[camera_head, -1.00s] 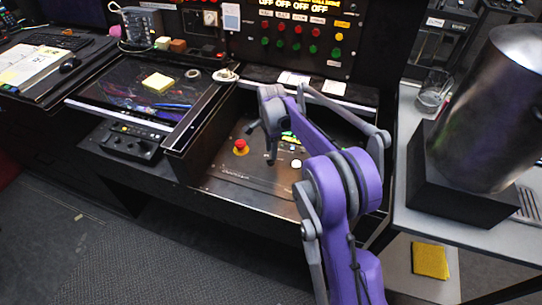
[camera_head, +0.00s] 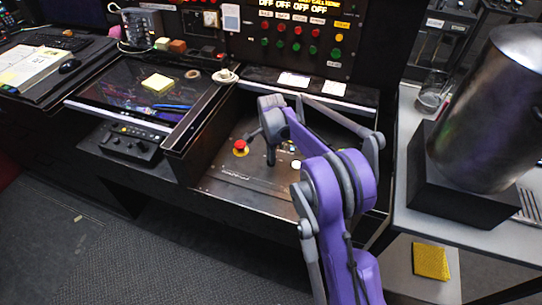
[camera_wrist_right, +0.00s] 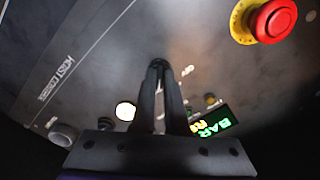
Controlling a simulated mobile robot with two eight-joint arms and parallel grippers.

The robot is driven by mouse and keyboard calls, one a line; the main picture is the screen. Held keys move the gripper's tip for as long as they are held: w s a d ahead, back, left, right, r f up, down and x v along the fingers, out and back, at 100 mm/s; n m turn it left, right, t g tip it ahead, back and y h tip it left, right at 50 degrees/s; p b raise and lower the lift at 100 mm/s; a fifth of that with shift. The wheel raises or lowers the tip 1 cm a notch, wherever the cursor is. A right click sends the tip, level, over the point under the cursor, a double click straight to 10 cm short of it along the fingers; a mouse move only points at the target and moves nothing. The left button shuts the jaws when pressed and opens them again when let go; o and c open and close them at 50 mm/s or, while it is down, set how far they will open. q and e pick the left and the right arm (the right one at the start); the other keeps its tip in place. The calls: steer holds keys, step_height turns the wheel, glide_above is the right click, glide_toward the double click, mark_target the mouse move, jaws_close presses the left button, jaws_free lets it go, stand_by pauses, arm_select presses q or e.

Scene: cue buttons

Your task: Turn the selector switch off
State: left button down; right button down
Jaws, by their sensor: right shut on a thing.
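My right gripper (camera_head: 271,160) reaches down to the dark console panel (camera_head: 240,190), with its fingers close together. In the right wrist view the two dark fingers (camera_wrist_right: 159,66) run side by side to the panel. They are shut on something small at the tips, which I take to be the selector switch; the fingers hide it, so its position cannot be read. A red mushroom button on a yellow base (camera_head: 240,147) is just left of the gripper and shows at upper right in the wrist view (camera_wrist_right: 272,20). My left gripper is not in view.
A lit white button (camera_wrist_right: 125,111), a dark knob (camera_wrist_right: 63,134) and a small lit display (camera_wrist_right: 212,122) are near the fingers. A raised side wall (camera_head: 200,125) bounds the console at left. A large metal cylinder (camera_head: 485,120) stands at right.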

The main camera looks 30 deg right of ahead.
steer(key=shift+n, duration=0.3)
steer(key=n, duration=0.3)
steer(key=shift+n, duration=0.4)
steer(key=n, duration=0.4)
steer(key=shift+n, duration=0.3)
steer(key=n, duration=0.8)
steer(key=shift+n, duration=0.3)
steer(key=c, duration=0.9)
jaws_free()
steer(key=shift+c, duration=0.2)
